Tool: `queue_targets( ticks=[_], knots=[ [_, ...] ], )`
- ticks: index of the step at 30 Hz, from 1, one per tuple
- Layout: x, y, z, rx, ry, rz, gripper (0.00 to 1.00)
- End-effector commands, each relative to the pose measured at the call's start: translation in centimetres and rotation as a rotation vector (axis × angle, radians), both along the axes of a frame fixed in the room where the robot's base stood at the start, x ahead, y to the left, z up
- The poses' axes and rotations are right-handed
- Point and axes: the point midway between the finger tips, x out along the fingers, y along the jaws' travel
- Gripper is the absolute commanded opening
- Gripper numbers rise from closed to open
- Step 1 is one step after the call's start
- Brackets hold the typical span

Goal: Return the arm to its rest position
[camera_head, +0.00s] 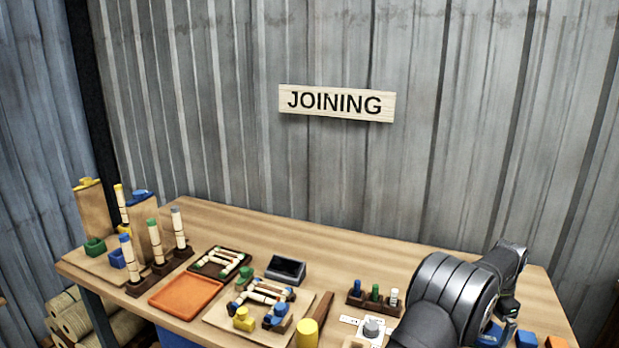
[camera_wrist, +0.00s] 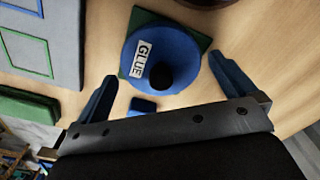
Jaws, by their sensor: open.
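My gripper (camera_wrist: 162,68) shows in the wrist view with its two blue fingers spread wide and nothing held between them. In the head view my dark arm is folded over the right end of the wooden table (camera_head: 350,255). It hides what lies beneath, and I cannot make out the fingers there.
An orange tray (camera_head: 186,296), a frame of light rods (camera_head: 262,298) and a dark-based rack of small bottles (camera_head: 374,297) sit left of my arm. Upright rod holders (camera_head: 152,240) stand at the far left. A corrugated wall (camera_head: 250,160) rises behind the table.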

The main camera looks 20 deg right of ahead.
Motion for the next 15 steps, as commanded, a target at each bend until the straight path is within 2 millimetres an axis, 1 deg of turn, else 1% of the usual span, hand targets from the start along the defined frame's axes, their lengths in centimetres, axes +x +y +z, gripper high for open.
queue_targets(
  ticks=[1,2,3,6,10,15],
  knots=[
    [0.0,0.0,-1.1,0.002,0.001,0.0,1.0],
    [0.0,0.1,-1.6,0.002,0.001,0.0,1.0],
    [0.0,-0.1,-0.2,-0.005,-0.002,0.0,1.0],
    [0.0,-0.1,1.2,-0.003,-0.002,0.0,1.0],
    [0.0,0.0,2.2,-0.001,-0.001,0.0,1.0],
    [0.0,0.0,2.6,-0.001,-0.001,0.0,1.0]
  ],
)
